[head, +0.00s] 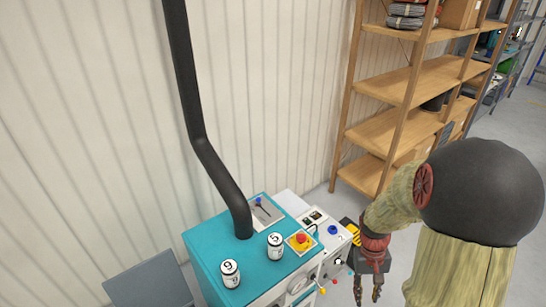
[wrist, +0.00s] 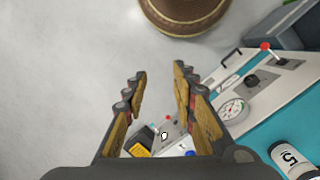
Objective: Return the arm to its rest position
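My gripper (head: 367,288) hangs fingers down at the right front of a teal and white machine (head: 212,248) in the head view. In the wrist view my gripper (wrist: 159,80) has its two fingers apart with nothing between them. My arm comes in from the right of the head view, bent at a large dark joint. The fingers appear clear of the machine's control panel.
On the machine stand white cans marked 9 (head: 230,274) and 5 (head: 275,246), beside a red button on yellow (head: 301,241). A black pipe (head: 205,150) rises from it. A wooden shelf (head: 400,90) stands behind. A brown round object (wrist: 185,14) is on the floor.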

